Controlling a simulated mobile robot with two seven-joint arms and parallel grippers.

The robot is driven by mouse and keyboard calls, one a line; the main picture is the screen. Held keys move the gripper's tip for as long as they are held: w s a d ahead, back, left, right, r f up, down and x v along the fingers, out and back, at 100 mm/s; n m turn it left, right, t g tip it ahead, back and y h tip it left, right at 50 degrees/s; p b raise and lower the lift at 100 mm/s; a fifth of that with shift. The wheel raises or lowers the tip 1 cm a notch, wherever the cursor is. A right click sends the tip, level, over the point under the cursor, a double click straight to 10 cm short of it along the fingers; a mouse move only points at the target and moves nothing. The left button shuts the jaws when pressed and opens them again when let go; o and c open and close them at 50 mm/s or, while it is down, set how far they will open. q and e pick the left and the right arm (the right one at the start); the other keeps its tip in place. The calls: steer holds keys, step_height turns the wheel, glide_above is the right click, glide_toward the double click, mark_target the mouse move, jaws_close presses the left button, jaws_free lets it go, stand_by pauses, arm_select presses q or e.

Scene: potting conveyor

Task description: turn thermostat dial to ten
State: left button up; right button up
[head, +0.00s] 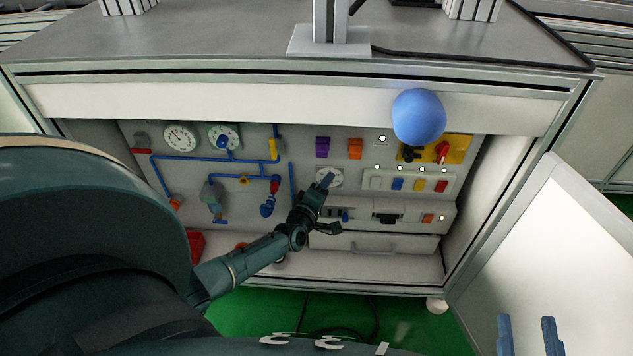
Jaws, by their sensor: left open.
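The thermostat dial appears to be the pale round dial (336,174) in the middle of the back panel. A short blue piece lies across its face, and I cannot tell if it is the pointer. My left gripper (324,207) is at the dial's lower left side, with its jaws apart. One dark finger reaches up to the dial's lower edge, and the other is lower, in front of the grey box below. Whether the upper finger touches the dial is not clear. The dial's lower left part is hidden and its marks are too small to read. My right gripper is not seen.
A blue ball (418,117) overlaps the upper right of the panel. Gauges (181,137), blue pipes and coloured switches (397,184) surround the dial. A drawer (374,245) is below. A white door (560,240) stands open at right, with two blue prongs (505,337) before it.

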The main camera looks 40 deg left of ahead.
arm_select(q)
steer(key=p+v, duration=0.4)
steer(key=v, duration=0.8)
steer(key=shift+s, duration=0.25)
arm_select(e)
steer(key=shift+d+f+m+g+h, duration=0.25)
steer(key=shift+d+m+g+h, duration=0.6)
steer(key=shift+g+h, duration=0.4)
